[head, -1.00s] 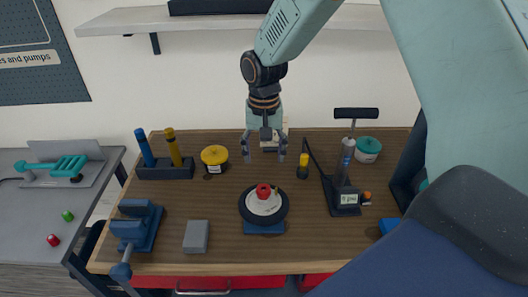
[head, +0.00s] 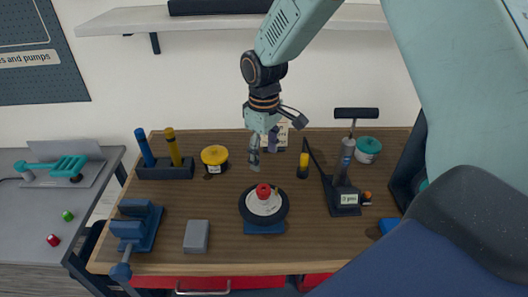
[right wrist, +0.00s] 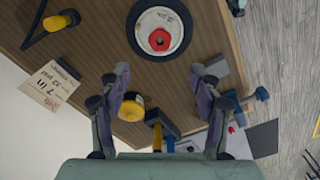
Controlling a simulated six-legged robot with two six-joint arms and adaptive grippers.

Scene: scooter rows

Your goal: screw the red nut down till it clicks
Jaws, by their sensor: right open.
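The red nut (head: 263,190) sits at the centre of a small wheel (head: 265,205) with a black tyre and white hub, on a blue stand on the wooden bench. In the right wrist view the red nut (right wrist: 159,40) shows in the white hub of the wheel (right wrist: 181,19), beyond the fingers. My right gripper (head: 264,158) hangs above the bench, behind and above the wheel, not touching it. In the right wrist view the right gripper (right wrist: 165,88) has its two fingers wide apart with nothing between them. My left gripper is not in view.
A pump (head: 345,185) with a gauge block stands right of the wheel. A yellow-lidded tub (head: 214,156), a grey block (head: 196,236) and a blue vise (head: 137,225) are on the left. A small card (right wrist: 55,83) stands at the back.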

